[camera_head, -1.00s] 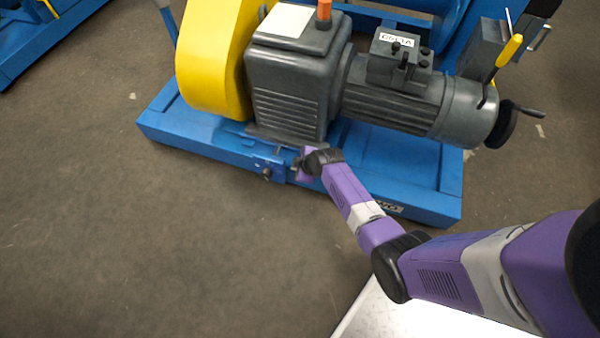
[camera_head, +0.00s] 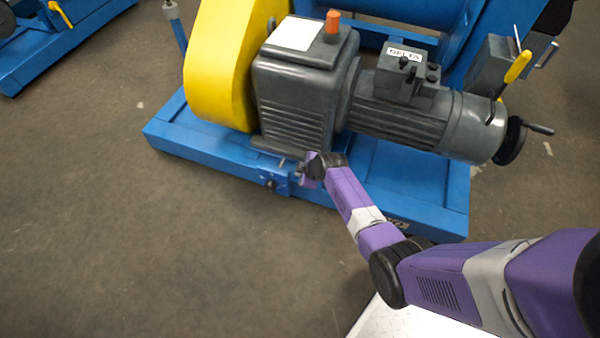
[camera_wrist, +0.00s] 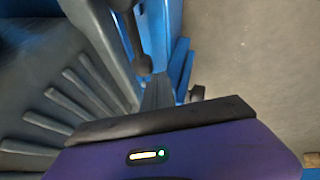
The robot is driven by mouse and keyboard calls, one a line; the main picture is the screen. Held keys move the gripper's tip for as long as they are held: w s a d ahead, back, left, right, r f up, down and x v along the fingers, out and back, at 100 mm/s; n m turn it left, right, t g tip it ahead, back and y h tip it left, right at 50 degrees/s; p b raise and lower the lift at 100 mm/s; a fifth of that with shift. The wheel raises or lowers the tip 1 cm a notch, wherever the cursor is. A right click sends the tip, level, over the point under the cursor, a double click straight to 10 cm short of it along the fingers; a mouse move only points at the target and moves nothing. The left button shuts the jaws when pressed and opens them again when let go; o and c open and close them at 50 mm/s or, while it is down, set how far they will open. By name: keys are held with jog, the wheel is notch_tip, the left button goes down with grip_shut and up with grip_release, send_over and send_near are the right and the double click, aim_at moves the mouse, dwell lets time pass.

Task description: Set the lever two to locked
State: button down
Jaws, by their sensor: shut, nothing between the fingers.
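No label reading lever two is legible. A lever with a yellow handle (camera_head: 517,67) stands tilted at the right end of the grey motor. In the wrist view, a dark bar with a rounded end (camera_wrist: 140,50) shows above my purple gripper housing; I cannot tell if it is a lever. My gripper (camera_head: 303,170) is low at the front of the blue base frame (camera_head: 215,150), beside a small dark fitting (camera_head: 268,183). It is shut with nothing held. My wrist partly hides the fingers, and I cannot tell whether they touch anything.
The grey gearbox (camera_head: 300,95) and yellow guard (camera_head: 215,65) stand just behind my gripper. A handwheel (camera_head: 512,141) sticks out at the right. An orange cap (camera_head: 332,24) tops the gearbox. The floor (camera_head: 130,250) in front is clear.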

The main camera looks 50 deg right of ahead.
jog(key=d+p+v, duration=0.1)
jog(key=p+v, duration=0.3)
jog(key=v, duration=0.3)
jog(key=shift+s+a+r, duration=0.2)
jog(key=shift+a+r, duration=0.15)
jog(key=shift+a, duration=0.15)
